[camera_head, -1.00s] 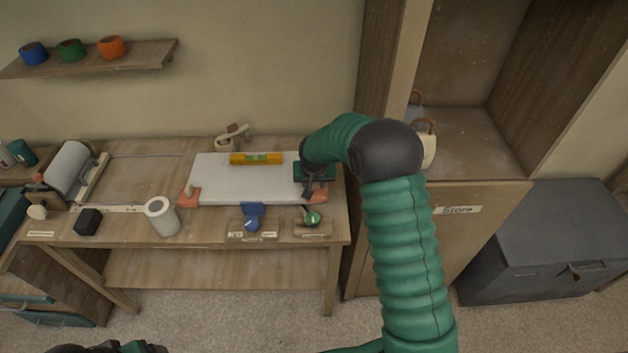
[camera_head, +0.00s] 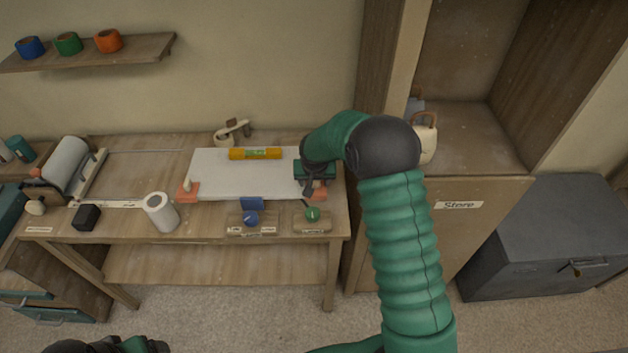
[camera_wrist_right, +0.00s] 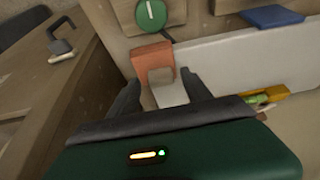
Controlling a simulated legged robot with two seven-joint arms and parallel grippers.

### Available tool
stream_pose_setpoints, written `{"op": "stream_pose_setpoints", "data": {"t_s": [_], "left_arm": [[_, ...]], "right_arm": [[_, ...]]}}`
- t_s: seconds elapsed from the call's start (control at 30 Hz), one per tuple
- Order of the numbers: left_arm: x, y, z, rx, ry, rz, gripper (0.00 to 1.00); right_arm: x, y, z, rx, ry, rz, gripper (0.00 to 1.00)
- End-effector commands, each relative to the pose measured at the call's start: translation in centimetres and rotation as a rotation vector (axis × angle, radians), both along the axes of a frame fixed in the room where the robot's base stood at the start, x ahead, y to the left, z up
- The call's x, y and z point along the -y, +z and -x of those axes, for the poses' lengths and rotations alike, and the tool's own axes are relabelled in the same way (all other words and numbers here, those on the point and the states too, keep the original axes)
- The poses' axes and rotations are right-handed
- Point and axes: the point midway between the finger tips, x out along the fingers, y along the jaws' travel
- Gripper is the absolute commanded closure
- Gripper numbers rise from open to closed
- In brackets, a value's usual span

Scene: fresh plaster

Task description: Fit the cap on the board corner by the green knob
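The white board (camera_head: 235,183) lies on the workbench. The green knob (camera_head: 312,214) is at the bench front near the board's right end; it also shows in the right wrist view (camera_wrist_right: 151,13). An orange cap (camera_wrist_right: 153,60) with a pale grip (camera_wrist_right: 170,92) sits at the board corner by that knob; in the head view my gripper partly covers the cap (camera_head: 320,191). My right gripper (camera_wrist_right: 158,82) is around the pale grip, fingers apart, with a gap on the left side. A dark and green part of my left arm (camera_head: 110,346) shows at the bottom edge; its fingers are unclear.
Another orange cap (camera_head: 187,192) sits on the board's front left corner. A yellow level (camera_head: 255,153) lies on the board. A cabinet (camera_head: 405,225) stands right.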

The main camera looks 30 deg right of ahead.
Motion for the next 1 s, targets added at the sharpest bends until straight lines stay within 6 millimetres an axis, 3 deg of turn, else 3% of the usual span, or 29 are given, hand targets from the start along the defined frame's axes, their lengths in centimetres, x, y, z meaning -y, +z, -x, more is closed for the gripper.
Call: {"op": "stream_pose_setpoints", "data": {"t_s": [0.2, 0.33, 0.37, 0.7, 0.87, 0.97, 1.0], "left_arm": [[0.0, 0.1, 0.0, 0.000, 0.000, 0.000, 0.19], [0.0, 1.7, 0.0, 0.000, 0.000, 0.000, 0.19], [0.0, 1.2, 0.0, 0.001, 0.000, 0.000, 0.19], [0.0, -0.1, 0.0, 0.000, 0.000, 0.000, 0.19], [0.0, -0.2, 0.0, 0.000, 0.000, 0.000, 0.19], [0.0, -0.2, 0.0, 0.000, 0.000, 0.000, 0.19], [0.0, -0.2, 0.0, 0.000, 0.000, 0.000, 0.19]], "right_arm": [[0.0, 0.1, 0.0, 0.000, 0.000, 0.000, 0.43], [0.0, 1.9, -0.1, 0.001, -0.001, 0.000, 0.43], [-0.1, 2.0, 0.1, 0.003, -0.001, 0.000, 0.43], [-1.9, 9.9, 3.0, 0.003, -0.001, 0.000, 0.43], [-2.4, 11.9, 3.7, 0.000, 0.000, -0.001, 0.43], [-4.2, 11.7, 5.2, -0.019, 0.051, -0.005, 0.43], [-5.8, 11.2, 6.6, -0.036, 0.102, -0.008, 0.43]]}}
